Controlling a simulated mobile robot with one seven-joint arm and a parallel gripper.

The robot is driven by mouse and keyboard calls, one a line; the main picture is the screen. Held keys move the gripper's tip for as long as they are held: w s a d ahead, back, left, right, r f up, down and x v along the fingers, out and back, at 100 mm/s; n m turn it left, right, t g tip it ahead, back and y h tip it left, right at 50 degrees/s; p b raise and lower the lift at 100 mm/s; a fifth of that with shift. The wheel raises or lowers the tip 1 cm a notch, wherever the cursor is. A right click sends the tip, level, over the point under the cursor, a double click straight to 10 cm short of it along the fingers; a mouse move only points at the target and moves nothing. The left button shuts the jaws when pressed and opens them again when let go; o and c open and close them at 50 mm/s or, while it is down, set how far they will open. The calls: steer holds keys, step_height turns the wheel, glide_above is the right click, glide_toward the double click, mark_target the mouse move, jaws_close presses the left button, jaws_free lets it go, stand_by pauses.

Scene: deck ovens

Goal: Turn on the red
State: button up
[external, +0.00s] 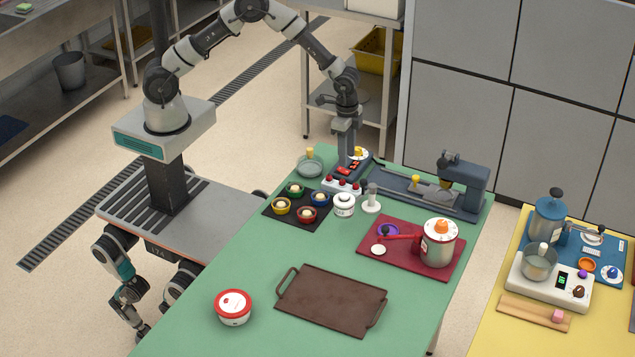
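A small white control box (339,189) stands at the far end of the green table, with several red round parts along its front and darker red pieces on its top. Which of these is the red one to turn on, and whether any is on, is too small to tell. My gripper (347,157) points down right over the back of this box and hides part of it. I cannot tell whether it touches the box, or whether its fingers are apart.
A blue machine (463,187) on a dark base stands to the right. A dark mat (274,209) with several small coloured bowls lies front left. A white jar (344,205) and a white stand (371,198) are close by. A red mat (374,262) with a steel pot (437,250) and brown tray (331,298) lie nearer.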

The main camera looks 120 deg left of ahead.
mark_target(344, 172)
step_height(344, 172, up, 13)
steer(key=shift+s, duration=0.2)
steer(key=shift+r, duration=0.1)
